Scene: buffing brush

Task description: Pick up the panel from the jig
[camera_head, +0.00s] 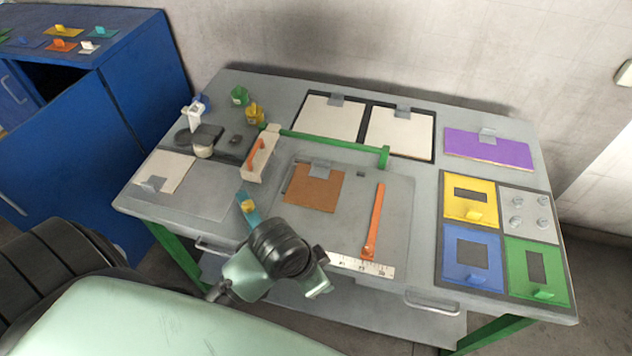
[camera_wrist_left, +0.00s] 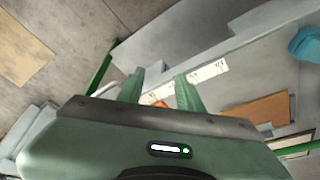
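A brown panel (camera_head: 314,190) with a grey tab at its back edge lies on the grey jig plate (camera_head: 345,225). An orange bar (camera_head: 375,220) and a white ruler strip (camera_head: 361,264) are on the same plate. My left gripper (camera_head: 320,276) is above the table's front edge, in front of the panel and apart from it. In the left wrist view its two fingers (camera_wrist_left: 159,90) are spread with nothing held. My right gripper is out of view.
A green rail (camera_head: 330,142) runs behind the panel. A wooden block with an orange handle (camera_head: 257,158) stands left of it. A teal and yellow item (camera_head: 248,207) lies near the front. Coloured plates (camera_head: 470,201) fill the right side; white panels (camera_head: 330,117) lie behind.

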